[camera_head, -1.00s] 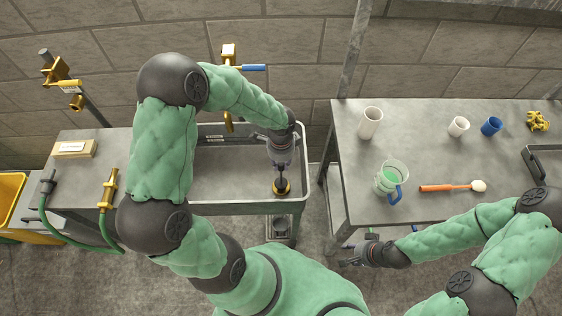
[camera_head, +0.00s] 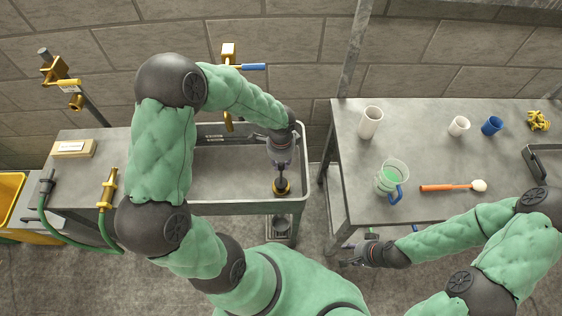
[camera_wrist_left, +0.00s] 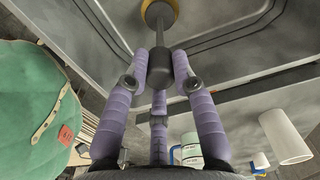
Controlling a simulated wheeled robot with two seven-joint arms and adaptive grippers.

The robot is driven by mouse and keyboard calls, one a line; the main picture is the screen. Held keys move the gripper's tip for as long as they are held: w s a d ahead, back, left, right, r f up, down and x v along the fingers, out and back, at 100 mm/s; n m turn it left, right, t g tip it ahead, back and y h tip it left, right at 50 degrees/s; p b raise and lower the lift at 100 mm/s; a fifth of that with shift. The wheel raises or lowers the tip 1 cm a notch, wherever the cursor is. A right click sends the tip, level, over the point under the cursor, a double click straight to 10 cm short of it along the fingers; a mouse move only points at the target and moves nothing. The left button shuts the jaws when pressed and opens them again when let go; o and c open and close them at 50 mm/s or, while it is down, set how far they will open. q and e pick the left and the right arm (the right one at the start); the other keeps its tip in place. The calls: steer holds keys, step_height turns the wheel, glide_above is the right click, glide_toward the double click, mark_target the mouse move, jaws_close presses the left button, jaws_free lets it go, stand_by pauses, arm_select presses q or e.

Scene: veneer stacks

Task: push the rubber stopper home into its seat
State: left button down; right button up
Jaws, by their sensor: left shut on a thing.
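The rubber stopper (camera_head: 282,182) is a dark piece with an upright stem, low in the sink basin (camera_head: 235,170) near its front right corner. A yellow ring (camera_head: 288,189) shows around its lower end; it also shows in the left wrist view (camera_wrist_left: 172,8). My left gripper (camera_head: 281,162) points down above it. In the left wrist view its purple fingers (camera_wrist_left: 160,85) are shut on the stopper's dark grip (camera_wrist_left: 160,65). I cannot tell how deep the stopper sits in the ring. My right gripper (camera_head: 355,256) hangs beside the right table's front edge, its fingers too small to read.
A blue-handled tap (camera_head: 250,67) stands behind the basin. The right table (camera_head: 430,150) carries white cups (camera_head: 370,122), a blue cup (camera_head: 492,125), a green jug (camera_head: 391,181) and an orange-handled brush (camera_head: 450,187). A green hose (camera_head: 75,236) hangs at left.

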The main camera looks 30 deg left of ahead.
arm_select(q)
steer(key=shift+f+b, duration=0.95)
steer(key=shift+f, duration=0.2)
steer(key=c, duration=0.9)
jaws_free()
steer(key=shift+c, duration=0.2)
step_height(320, 180, up, 12)
steer(key=shift+r, duration=0.1)
